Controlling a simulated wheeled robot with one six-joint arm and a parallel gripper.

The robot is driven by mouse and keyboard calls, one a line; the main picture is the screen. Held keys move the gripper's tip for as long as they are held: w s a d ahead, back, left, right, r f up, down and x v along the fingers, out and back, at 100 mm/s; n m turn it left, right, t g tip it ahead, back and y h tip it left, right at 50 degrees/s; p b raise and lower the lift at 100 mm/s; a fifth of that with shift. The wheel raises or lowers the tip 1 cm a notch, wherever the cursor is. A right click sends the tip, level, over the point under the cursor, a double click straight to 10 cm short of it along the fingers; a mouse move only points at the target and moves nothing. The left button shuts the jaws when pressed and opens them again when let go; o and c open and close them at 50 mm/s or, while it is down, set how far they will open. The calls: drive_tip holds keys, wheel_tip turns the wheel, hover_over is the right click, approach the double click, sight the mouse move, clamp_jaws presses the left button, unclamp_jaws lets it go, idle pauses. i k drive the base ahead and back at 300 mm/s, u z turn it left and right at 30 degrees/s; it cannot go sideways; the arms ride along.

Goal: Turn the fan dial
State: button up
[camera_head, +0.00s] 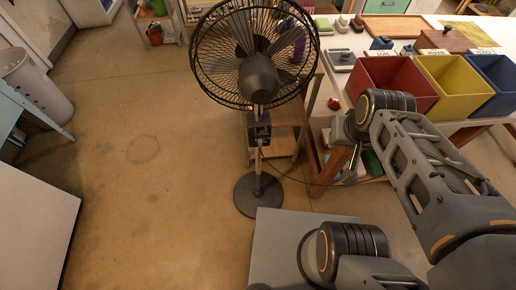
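A black pedestal fan (254,85) stands on the floor at the upper middle, with its round cage and its dark motor housing towards me. A small dark box (258,128) sits on its pole below the head. The dial is too small to make out clearly; it may be on this box. The fan's round base (258,194) rests on the floor. My gripper (350,176) hangs at the end of my arm, right of the pole and apart from the fan. Its fingers are small and partly hidden, so I cannot tell whether they are open or shut.
A white table at the right holds red (392,82), yellow (452,86) and blue (497,85) bins. A wooden stand (283,140) is behind the pole. A dark cable runs from the pole to the right. The floor (150,190) left of the fan is clear.

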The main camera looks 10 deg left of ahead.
sight(260, 141)
drive_tip(key=k, duration=0.45)
drive_tip(key=z, duration=1.7)
drive_tip(key=k, duration=1.05)
drive_tip(key=u, duration=2)
drive_tip(key=i, duration=0.5)
drive_tip(key=z, duration=0.1)
